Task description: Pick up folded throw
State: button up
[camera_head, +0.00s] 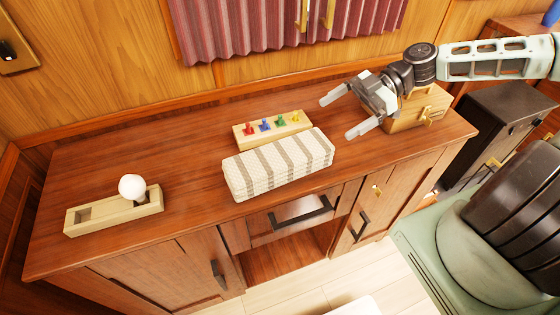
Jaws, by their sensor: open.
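The folded throw (278,165) is a thick white block with grey-brown stripes. It lies on the wooden cabinet top, close to the front edge. My gripper (336,115) is open and empty, above the right part of the cabinet top. Its two pale fingers point left, up and to the right of the throw in the picture, apart from it. The whole top and front side of the throw show.
A wooden board with coloured pegs (272,127) sits right behind the throw. A wooden box (418,108) stands behind my gripper. A pale tray with a white ball (132,187) is at the left. The cabinet top (190,145) between is clear. A curtain (280,28) hangs behind.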

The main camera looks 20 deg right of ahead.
jog(key=p, duration=0.2)
send_near(282, 152)
jog(key=x, duration=0.3)
jog(key=shift+s+a+r, duration=0.1)
jog(key=shift+a, duration=0.05)
jog(key=p+x, duration=0.2)
jog(key=x, duration=0.3)
jog(key=shift+a+p, duration=0.15)
jog(key=shift+p, duration=0.25)
jog(key=shift+a+f, duration=0.25)
jog(key=shift+f, duration=0.1)
jog(key=shift+c, duration=0.3)
jog(key=c, duration=1.1)
jog(key=shift+r, duration=0.1)
